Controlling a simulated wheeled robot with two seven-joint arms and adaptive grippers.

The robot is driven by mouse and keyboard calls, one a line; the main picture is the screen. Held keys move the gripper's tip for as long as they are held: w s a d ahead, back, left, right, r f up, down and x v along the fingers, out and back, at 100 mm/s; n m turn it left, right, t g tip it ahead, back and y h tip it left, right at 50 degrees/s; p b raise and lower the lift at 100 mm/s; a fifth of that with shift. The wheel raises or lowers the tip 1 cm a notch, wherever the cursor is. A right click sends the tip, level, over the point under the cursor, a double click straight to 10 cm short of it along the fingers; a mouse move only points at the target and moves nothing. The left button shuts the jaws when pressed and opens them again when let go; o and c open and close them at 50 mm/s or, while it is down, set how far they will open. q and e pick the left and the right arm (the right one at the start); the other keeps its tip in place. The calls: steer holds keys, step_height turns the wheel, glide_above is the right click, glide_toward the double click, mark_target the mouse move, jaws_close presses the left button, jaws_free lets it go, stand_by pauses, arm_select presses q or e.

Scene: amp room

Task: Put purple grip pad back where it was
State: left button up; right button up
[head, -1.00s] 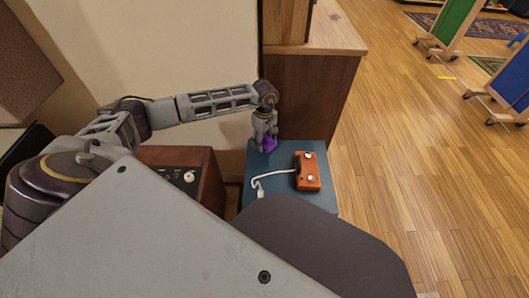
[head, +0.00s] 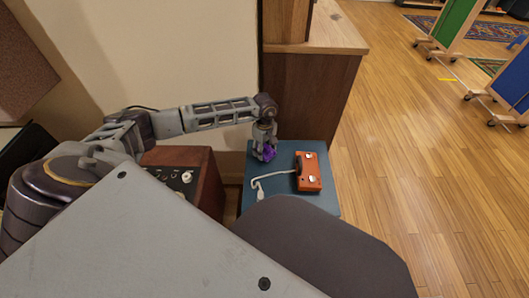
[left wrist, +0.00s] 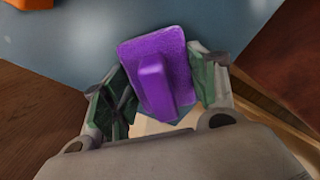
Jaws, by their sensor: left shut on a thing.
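The purple grip pad (head: 270,153) is held in my left gripper (head: 264,152), over the back left part of the blue tabletop (head: 323,196). In the left wrist view the pad (left wrist: 158,62) shows as a purple plate with a raised block. The fingers of my left gripper (left wrist: 160,95) are at both sides of the block. The blue surface (left wrist: 95,35) lies beyond the pad. I cannot tell whether the pad touches it. My right gripper is in no view.
An orange box (head: 308,172) with a white cable (head: 262,181) sits on the blue tabletop, right of the pad. A wooden cabinet (head: 308,100) stands behind. A reddish-brown amplifier (head: 205,182) with knobs stands to the left. Open wooden floor (head: 430,170) lies to the right.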

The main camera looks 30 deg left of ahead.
arm_select(q)
steer(key=shift+f, duration=0.55)
steer(key=shift+f, duration=0.1)
steer(key=o, duration=1.1)
steer(key=shift+c, duration=0.2)
